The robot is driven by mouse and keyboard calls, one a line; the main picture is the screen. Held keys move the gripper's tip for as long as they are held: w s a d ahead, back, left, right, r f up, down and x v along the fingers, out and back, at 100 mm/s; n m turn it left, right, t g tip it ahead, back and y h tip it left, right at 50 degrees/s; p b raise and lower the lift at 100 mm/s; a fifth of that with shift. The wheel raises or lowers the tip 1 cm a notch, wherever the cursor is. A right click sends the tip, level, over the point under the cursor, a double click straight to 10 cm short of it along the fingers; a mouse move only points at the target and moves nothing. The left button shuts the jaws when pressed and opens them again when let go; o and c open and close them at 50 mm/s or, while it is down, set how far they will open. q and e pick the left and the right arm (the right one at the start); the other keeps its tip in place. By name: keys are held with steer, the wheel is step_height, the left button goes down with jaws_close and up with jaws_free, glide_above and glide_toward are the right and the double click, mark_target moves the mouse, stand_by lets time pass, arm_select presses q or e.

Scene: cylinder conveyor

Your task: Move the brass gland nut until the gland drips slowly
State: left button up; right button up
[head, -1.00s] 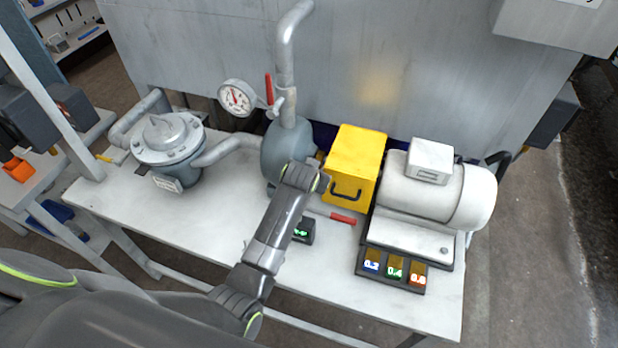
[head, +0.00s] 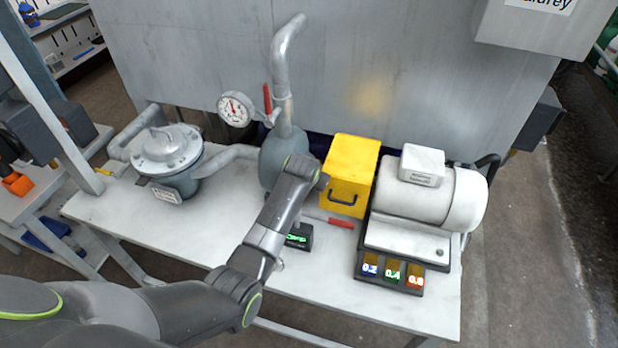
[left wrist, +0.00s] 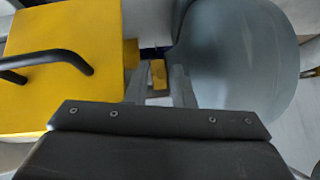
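My left arm reaches across the bench to the gap between the blue-grey pump casing (head: 272,165) and the yellow box (head: 350,172). Its fingers are hidden in the head view. In the left wrist view, two grey fingers of my left gripper (left wrist: 160,88) stand apart, with a small brass-coloured piece (left wrist: 158,72), apparently the gland nut, between or just beyond their tips. I cannot tell whether they touch it. The yellow box (left wrist: 65,60) is left of the fingers and the pump casing (left wrist: 235,60) right. No drip is visible. My right gripper is out of view.
A red-handled tool (head: 341,223) lies before the yellow box. A small green-lit display (head: 299,237) sits beside my forearm. A gauge (head: 235,108) and flanged strainer (head: 166,150) are at left. The front-left bench (head: 150,215) is clear.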

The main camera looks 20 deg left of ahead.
arm_select(q)
steer(key=b+v, duration=0.2)
steer(key=v, duration=1.5)
steer(key=shift+r, duration=0.2)
steer(key=shift+s, duration=0.1)
